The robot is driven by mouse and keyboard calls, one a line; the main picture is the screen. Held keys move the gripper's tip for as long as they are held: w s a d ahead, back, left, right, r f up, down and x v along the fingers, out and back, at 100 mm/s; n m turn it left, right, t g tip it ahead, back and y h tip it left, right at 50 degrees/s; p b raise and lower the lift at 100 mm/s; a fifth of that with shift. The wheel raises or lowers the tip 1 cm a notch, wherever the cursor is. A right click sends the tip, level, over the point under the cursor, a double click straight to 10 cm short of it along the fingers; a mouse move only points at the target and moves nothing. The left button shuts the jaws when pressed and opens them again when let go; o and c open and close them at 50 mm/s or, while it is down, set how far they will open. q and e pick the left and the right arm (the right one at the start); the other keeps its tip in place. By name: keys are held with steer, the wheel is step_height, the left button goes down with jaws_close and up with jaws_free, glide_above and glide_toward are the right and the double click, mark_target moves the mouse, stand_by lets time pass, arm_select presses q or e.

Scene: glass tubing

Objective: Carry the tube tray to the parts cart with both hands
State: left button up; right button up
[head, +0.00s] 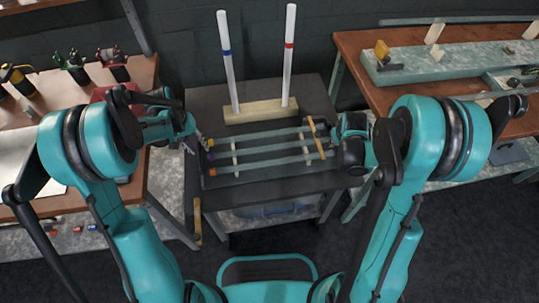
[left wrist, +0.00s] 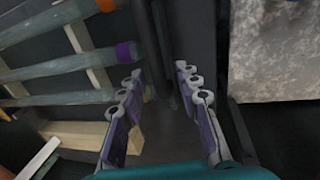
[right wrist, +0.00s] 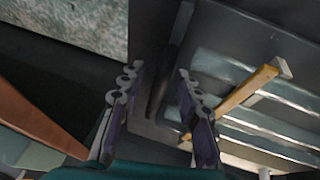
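The tube tray (head: 262,171) is dark and flat and lies on a dark cart top (head: 300,192) in the head view. Several pale glass tubes (head: 268,160) lie across it on light cross-strips, with orange and purple ends at left and a yellow-orange bar (head: 316,138) at right. My left gripper (head: 193,143) is at the tray's left end. In the left wrist view its fingers (left wrist: 158,80) are apart, with a dark edge between or just beyond them. My right gripper (head: 341,150) is at the right end. In the right wrist view its fingers (right wrist: 157,77) are apart beside a dark edge. Contact is unclear.
A wooden block (head: 260,110) holding two upright white rods (head: 228,62) with blue and red bands stands behind the tray. A wooden bench (head: 140,75) with tools is at left. Another bench (head: 360,45) with a grey-green board is at right.

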steer(key=shift+r, duration=0.1)
arm_select(q)
step_height(320, 180, up, 11)
steer(key=a, duration=0.2)
steer(key=shift+s, duration=0.15)
arm_select(e)
steer(key=v, duration=1.2)
arm_select(q)
steer(key=shift+f, duration=0.1)
